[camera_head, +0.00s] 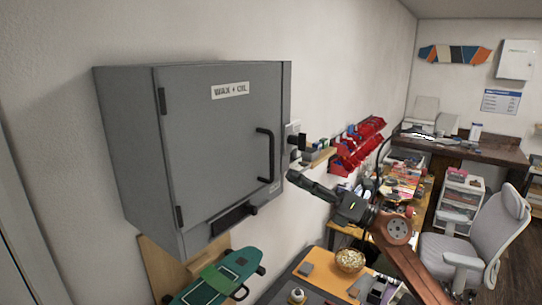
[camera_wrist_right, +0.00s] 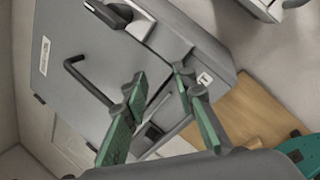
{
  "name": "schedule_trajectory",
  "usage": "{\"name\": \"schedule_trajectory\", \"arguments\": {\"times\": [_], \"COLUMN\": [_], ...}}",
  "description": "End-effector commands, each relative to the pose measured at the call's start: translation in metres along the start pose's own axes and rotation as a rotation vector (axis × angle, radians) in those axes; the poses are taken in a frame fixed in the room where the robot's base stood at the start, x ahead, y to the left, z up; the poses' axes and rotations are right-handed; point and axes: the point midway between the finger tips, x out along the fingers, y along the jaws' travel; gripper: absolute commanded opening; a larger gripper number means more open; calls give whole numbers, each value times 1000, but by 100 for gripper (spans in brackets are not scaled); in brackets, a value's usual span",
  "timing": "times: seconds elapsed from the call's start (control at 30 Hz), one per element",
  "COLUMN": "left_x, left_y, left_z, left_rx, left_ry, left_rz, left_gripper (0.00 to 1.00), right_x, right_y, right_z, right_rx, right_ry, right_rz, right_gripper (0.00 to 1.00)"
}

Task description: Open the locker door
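The grey locker (camera_head: 215,130) hangs on the wall in the head view, labelled WAX + OIL. Its door (camera_head: 200,150) looks shut, with hinges on the left and a black bar handle (camera_head: 268,155) on the right. My right gripper (camera_head: 292,176) is just right of the handle's lower end. In the right wrist view my right gripper (camera_wrist_right: 160,75) is open, with nothing between its green fingertips. There the handle (camera_wrist_right: 82,75) lies left of the fingers, one end close to or behind the left finger; contact is unclear. My left gripper is not in view.
A dark slot-like fitting (camera_head: 232,217) is low on the locker front. A green skateboard (camera_head: 215,280) is below it. A shelf (camera_head: 322,157) with small items and red bins (camera_head: 358,145) are on the wall to the right. A workbench and white chair (camera_head: 475,250) stand further right.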

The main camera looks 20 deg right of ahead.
Motion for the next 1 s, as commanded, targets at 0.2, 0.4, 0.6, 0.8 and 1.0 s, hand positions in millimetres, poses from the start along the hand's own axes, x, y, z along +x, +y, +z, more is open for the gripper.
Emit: {"name": "schedule_trajectory", "arguments": {"times": [0.2,0.4,0.6,0.8,1.0], "left_x": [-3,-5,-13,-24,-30], "left_y": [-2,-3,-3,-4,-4], "left_z": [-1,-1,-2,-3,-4], "left_rx": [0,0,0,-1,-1], "left_ry": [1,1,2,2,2], "left_rz": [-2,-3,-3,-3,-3], "left_gripper": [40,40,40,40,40], "right_x": [3,-6,12,42,62], "right_y": [108,134,135,129,124], "right_z": [22,31,28,20,14], "right_rx": [-485,-656,-671,-669,-669], "right_ry": [238,314,322,321,320], "right_rz": [-35,-91,-95,-94,-96], "right_gripper": [25,25,25,25,25]}}
